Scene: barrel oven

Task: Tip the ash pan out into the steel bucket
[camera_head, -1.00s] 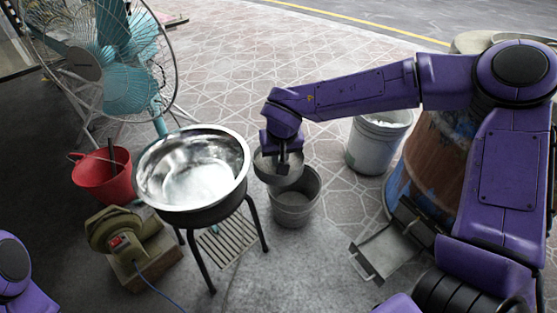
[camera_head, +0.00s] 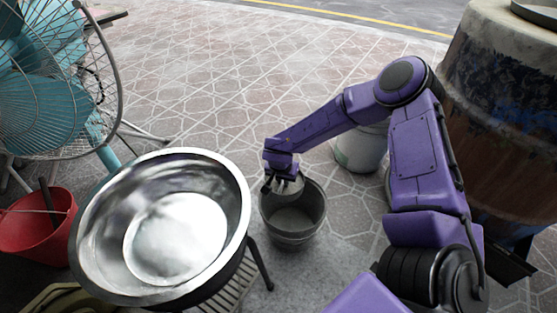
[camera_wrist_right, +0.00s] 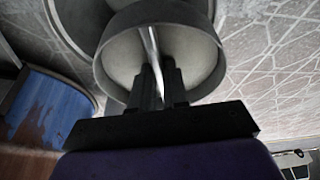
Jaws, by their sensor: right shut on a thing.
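The steel bucket (camera_head: 308,233) stands on the ground near the middle of the head view, its grey inside partly visible. My right gripper (camera_head: 279,180) is at the bucket's back left rim. It is shut on the thin metal handle of the ash pan (camera_head: 290,187), which is small, round and grey and is largely hidden behind the gripper in the head view. In the right wrist view the ash pan (camera_wrist_right: 190,58) fills the top middle, with its handle between the closed fingers (camera_wrist_right: 157,80). I cannot tell whether ash is in it. My left gripper is not in view.
A large shiny basin (camera_head: 90,235) on a stand is close on the bucket's left. A pale bucket (camera_head: 362,150) stands behind my right arm, and the barrel oven (camera_head: 500,110) is at the right. A fan (camera_head: 40,110) and red bucket (camera_head: 32,230) are at the left.

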